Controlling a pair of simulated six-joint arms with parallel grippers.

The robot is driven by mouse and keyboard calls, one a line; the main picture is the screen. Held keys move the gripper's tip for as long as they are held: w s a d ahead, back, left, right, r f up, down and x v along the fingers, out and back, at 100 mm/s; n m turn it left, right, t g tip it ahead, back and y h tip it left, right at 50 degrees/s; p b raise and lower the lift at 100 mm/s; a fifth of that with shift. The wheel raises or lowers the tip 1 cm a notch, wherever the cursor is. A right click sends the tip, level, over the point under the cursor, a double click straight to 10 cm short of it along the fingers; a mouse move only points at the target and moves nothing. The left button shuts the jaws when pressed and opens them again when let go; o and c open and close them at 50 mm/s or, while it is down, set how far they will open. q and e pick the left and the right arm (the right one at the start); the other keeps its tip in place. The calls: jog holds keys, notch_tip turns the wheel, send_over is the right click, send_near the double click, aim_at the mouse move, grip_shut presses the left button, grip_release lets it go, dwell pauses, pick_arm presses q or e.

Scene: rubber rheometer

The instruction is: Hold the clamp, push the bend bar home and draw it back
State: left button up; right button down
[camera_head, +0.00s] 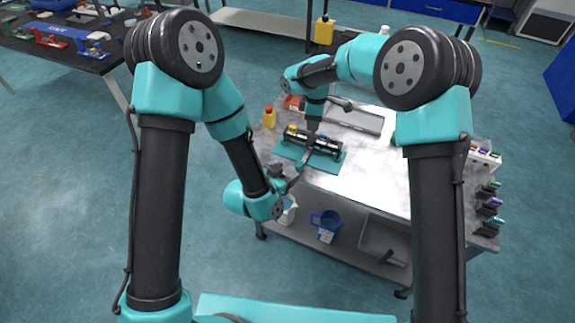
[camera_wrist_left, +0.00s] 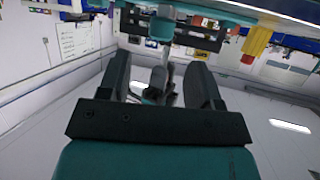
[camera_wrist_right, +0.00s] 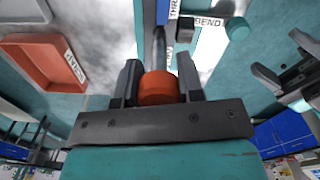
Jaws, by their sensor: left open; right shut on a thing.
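I cannot tell which part the knob belongs to. My left gripper (camera_head: 294,182) is open and empty at the table's front edge, near the mat. In the left wrist view its fingers (camera_wrist_left: 163,80) stand apart.
An orange-red tray (camera_wrist_right: 42,62) lies beside the fixture. A small yellow bottle with a red cap (camera_head: 269,118) stands left of the mat. A grey tray (camera_head: 352,117) is behind. The table's right middle is clear.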

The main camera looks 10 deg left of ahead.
jog(key=c, duration=0.7)
grip_release()
jog(key=shift+r, duration=0.15)
notch_tip(320, 180, up, 12)
jog(key=shift+f, duration=0.1)
jog(key=shift+d, duration=0.1)
